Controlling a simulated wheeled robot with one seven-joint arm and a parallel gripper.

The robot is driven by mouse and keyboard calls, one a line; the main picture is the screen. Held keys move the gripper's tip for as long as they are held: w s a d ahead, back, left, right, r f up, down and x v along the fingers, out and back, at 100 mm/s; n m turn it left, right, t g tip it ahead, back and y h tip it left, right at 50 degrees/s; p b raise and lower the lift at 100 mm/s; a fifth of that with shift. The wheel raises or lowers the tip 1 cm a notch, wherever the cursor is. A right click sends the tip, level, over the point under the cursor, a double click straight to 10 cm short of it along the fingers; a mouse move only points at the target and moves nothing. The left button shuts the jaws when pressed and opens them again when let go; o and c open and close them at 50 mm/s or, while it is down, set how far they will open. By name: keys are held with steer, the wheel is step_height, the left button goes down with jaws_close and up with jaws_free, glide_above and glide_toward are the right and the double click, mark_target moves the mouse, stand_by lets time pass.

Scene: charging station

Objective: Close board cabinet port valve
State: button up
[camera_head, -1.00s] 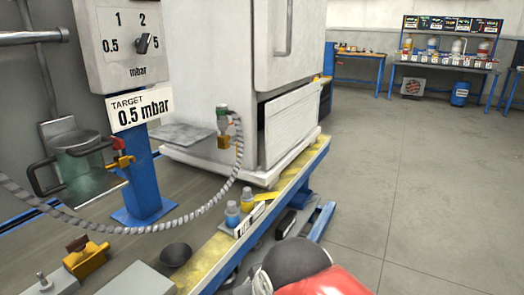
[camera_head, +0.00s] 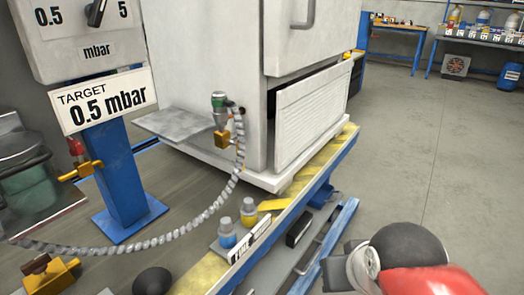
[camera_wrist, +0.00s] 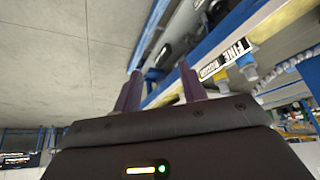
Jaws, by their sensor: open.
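A valve (camera_head: 220,115) with a green-and-grey top and a brass lower body is on the front of the white cabinet (camera_head: 212,60), low down. A grey ribbed hose (camera_head: 225,190) runs from beside it down to the left. Whether this valve is open or closed cannot be told. In the wrist view my gripper (camera_wrist: 160,78) is open and empty, its two dark fingers apart over the bench's blue edge. My arm shows at the lower right of the head view, well right of and below the valve, not touching it.
A gauge board with a "0.5 mbar" target sign (camera_head: 104,100) stands on a blue post (camera_head: 125,175) at left. A brass valve with a red top (camera_head: 82,160) is beside it. Two small bottles (camera_head: 236,225) stand by the bench edge. The floor at right is clear.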

steer(key=w+r+n+t+b, duration=0.1)
steer(key=w+r+t+b, duration=0.2)
steer(key=w, duration=0.8)
steer(key=w+r+n+t+b, duration=0.1)
steer(key=w+r+t+b, duration=0.3)
steer(key=w, duration=0.8)
steer(key=n+g+y+b, duration=0.1)
steer(key=n+g+y, duration=0.1)
steer(key=n+y, duration=0.95)
glide_toward(242, 159)
step_height(242, 159, down, 2)
steer(key=w+a+m+y, duration=0.2)
steer(key=w+m+y, duration=0.1)
steer(key=b+x, duration=0.1)
steer(key=x, duration=0.6)
jaws_close()
